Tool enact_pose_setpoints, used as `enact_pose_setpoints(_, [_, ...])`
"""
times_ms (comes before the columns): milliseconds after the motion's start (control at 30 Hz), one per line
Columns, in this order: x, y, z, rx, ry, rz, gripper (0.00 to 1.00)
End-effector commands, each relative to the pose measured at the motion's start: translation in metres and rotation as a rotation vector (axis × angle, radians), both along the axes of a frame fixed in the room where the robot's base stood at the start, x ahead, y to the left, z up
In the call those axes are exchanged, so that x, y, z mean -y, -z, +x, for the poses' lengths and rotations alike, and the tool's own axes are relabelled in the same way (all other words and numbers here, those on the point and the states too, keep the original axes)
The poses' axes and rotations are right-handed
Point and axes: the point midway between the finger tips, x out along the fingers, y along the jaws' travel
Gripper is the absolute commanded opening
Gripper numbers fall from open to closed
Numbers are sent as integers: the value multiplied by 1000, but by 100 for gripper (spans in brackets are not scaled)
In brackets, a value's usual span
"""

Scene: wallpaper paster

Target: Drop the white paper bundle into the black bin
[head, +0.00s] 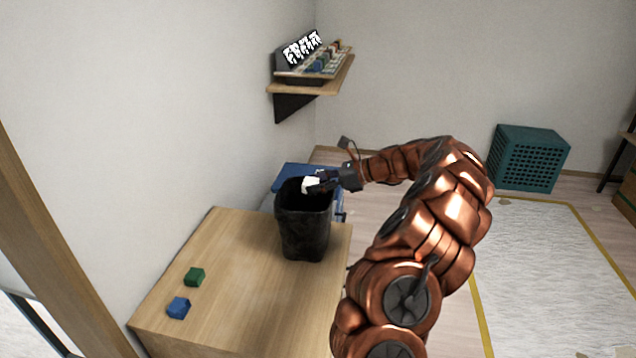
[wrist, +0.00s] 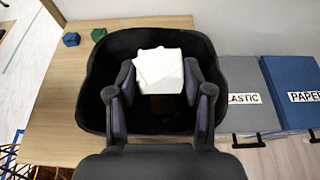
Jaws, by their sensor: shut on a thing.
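The white paper bundle (head: 311,185) is held in my gripper (head: 322,183), over the mouth of the black bin. In the wrist view the bundle (wrist: 158,70) sits between the two fingers of my gripper (wrist: 158,84), with the bin's dark inside around and below it. The black bin (head: 304,232) stands upright on the wooden cabinet top, near its far right end. Its rim (wrist: 205,42) surrounds the bundle in the wrist view. How high the bundle is above the rim is hard to tell.
A green block (head: 195,276) and a blue block (head: 178,308) lie on the wooden top (head: 240,290). Beyond the bin are a grey bin marked plastic (wrist: 245,85) and a blue bin marked paper (wrist: 295,80). A wall shelf (head: 325,82) hangs above. A teal crate (head: 530,158) stands far right.

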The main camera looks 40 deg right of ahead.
Motion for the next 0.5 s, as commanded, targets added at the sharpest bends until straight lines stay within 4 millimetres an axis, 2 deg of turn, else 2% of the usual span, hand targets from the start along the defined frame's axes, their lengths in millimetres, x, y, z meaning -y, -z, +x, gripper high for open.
enact_pose_setpoints(100, [0, 9, 0, 0, 1, 0, 30])
enact_pose_setpoints(400, [0, 8, 0, 0, 1, 0, 30])
enact_pose_setpoints(433, [0, 8, 0, 0, 1, 0, 54])
enact_pose_setpoints(500, [0, 8, 0, 0, 1, 0, 61])
